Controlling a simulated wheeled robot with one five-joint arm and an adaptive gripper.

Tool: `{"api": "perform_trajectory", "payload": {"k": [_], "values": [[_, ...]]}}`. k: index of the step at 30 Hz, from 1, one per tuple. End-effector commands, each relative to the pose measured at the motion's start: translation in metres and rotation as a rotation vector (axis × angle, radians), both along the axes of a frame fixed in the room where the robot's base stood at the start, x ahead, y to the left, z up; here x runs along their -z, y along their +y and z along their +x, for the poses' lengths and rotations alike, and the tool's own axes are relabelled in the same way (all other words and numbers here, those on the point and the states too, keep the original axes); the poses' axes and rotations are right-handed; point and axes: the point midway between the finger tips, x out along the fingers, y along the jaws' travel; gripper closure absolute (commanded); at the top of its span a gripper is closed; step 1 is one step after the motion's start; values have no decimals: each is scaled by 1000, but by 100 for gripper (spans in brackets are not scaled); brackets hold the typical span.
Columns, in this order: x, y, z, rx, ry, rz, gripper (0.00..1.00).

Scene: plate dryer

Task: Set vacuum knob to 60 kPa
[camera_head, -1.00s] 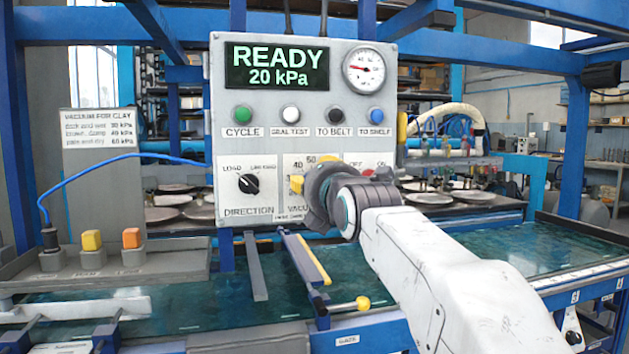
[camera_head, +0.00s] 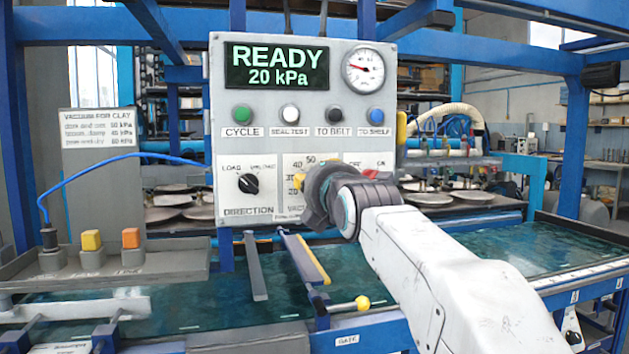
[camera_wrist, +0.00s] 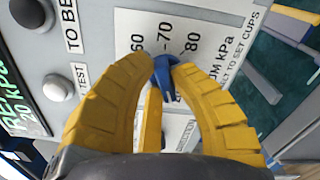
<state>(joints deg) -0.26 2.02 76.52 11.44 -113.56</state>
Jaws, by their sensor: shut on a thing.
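The vacuum dial plate (camera_head: 296,164) is at the bottom of the grey control panel, with 20 to 50 showing beside my gripper (camera_head: 301,182). The knob is hidden there. In the wrist view, my gripper (camera_wrist: 164,62) has its yellow fingertips closed on a small blue knob (camera_wrist: 164,76). The marks 60, 70 and 80 show just beyond the fingertips. Where the knob points cannot be told. The green display (camera_head: 277,67) reads READY, 20 kPa. The round gauge (camera_head: 364,68) has a red needle pointing left.
A black direction knob (camera_head: 249,184) sits left of the vacuum dial. Green, white, black and blue buttons (camera_head: 291,114) line the panel above. A red switch (camera_head: 370,173) is close to my gripper's right. A yellow-edged bar (camera_head: 306,259) lies below the panel.

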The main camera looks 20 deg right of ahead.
Motion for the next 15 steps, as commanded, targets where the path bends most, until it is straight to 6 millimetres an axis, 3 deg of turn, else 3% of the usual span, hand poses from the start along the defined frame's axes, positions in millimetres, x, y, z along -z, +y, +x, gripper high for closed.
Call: {"api": "perform_trajectory", "payload": {"k": [15], "values": [[2, -2, 1, 4, 2, 469, 100]]}}
